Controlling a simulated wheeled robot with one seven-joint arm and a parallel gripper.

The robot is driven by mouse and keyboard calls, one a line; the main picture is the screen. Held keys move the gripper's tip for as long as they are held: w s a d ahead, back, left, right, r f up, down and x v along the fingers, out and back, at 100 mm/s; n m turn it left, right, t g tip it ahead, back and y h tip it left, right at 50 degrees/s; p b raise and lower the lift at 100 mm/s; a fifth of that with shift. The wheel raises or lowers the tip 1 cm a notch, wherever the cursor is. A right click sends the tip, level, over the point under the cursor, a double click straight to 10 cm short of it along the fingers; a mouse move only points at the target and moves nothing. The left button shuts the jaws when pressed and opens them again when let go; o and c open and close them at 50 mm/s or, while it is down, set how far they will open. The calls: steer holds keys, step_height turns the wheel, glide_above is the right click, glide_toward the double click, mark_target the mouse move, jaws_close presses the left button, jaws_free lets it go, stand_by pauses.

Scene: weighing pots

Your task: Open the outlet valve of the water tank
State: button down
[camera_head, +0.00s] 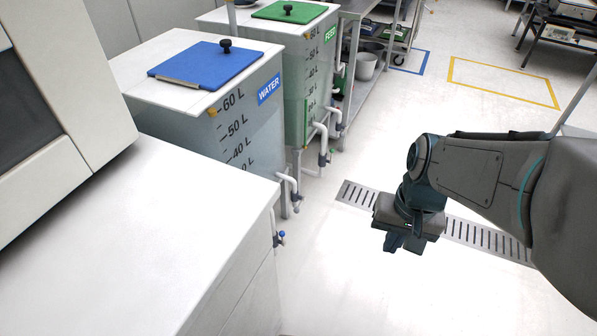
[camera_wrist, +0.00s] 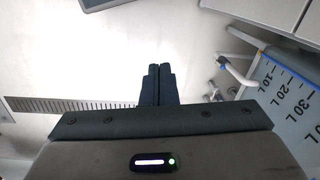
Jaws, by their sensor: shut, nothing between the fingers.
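The white water tank (camera_head: 190,112) stands left of centre in the head view, with a blue lid and a WATER label. Several white pipes come out low along its right side. A small blue-handled valve (camera_head: 281,236) shows on the lowest one, just past the counter edge.
A white counter (camera_head: 110,235) fills the near left and hides the tank's lower part. A FEED tank (camera_head: 290,50) with a green lid stands behind. A floor drain grate (camera_head: 480,236) runs beneath my arm. Open floor lies between the tanks and my gripper.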

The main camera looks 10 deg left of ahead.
steer(key=w+a+f+m+g+y, duration=0.4)
steer(key=w+a+f+m+y, duration=0.15)
steer(key=f+m, duration=0.45)
steer(key=m+t+y+b, duration=0.5)
steer(key=m+t+y, duration=0.6)
steer(key=m, duration=2.1)
glide_toward(283, 239)
steer(key=s+a+r+t+h, duration=0.2)
steer(key=s+a+r+h, duration=0.15)
steer(key=a, duration=0.25)
steer(key=shift+y, duration=0.5)
steer(key=w, duration=0.1)
steer(key=w+b, duration=0.2)
steer(key=w, duration=0.1)
steer(key=shift+a+r, duration=0.3)
steer(key=shift+a, duration=0.1)
